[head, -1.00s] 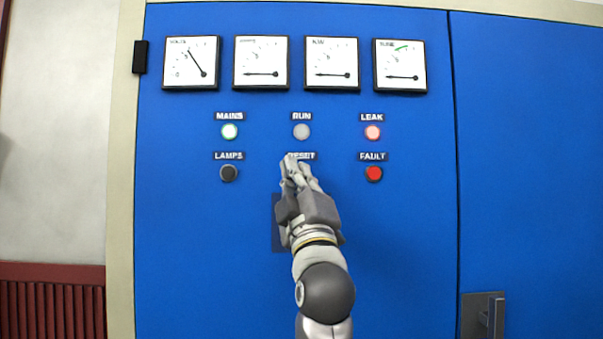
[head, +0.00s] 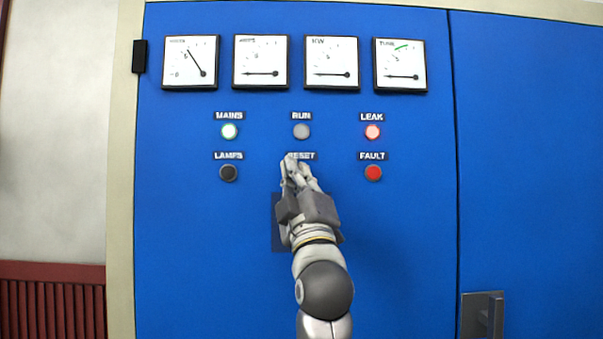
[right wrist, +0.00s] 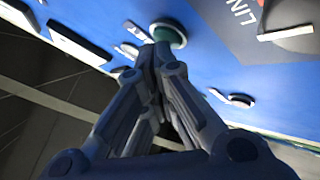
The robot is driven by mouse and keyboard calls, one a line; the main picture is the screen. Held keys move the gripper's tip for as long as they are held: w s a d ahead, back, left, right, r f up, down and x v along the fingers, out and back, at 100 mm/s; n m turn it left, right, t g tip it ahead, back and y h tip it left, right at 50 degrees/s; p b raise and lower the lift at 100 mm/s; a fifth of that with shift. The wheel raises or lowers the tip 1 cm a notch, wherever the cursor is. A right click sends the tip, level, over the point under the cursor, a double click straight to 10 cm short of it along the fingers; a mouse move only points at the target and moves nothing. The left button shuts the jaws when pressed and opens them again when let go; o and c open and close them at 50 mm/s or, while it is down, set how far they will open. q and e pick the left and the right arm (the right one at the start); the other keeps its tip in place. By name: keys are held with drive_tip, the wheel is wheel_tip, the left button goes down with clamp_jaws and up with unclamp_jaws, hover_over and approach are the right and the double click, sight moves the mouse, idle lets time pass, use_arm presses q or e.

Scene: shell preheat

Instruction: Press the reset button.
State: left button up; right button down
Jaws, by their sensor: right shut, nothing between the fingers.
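The RESET label (head: 302,156) shows in the head view, partly covered by my right gripper (head: 291,163). The button under that label is hidden behind the gripper there. My left gripper is not in view.
On the blue cabinet (head: 200,260), a black LAMPS button (head: 228,173) and a red FAULT button (head: 373,173) flank the gripper. Above are the lit MAINS lamp (head: 229,131), grey RUN lamp (head: 301,131) and lit LEAK lamp (head: 372,132). A handle (head: 492,316) is at lower right.

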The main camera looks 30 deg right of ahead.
drive_tip(key=shift+w+d, duration=0.1)
drive_tip(key=shift+w, duration=0.1)
drive_tip(key=shift+s, duration=0.1)
idle(0.4)
drive_tip(key=shift+s+a, duration=0.4)
drive_tip(key=shift+s, duration=0.25)
drive_tip(key=s+a, duration=0.1)
drive_tip(key=s, duration=0.1)
drive_tip(key=s+a, duration=0.1)
drive_tip(key=s, duration=0.1)
drive_tip(key=shift+s+a, duration=0.1)
drive_tip(key=shift+a, duration=0.2)
drive_tip(key=shift+f, duration=0.1)
idle(0.6)
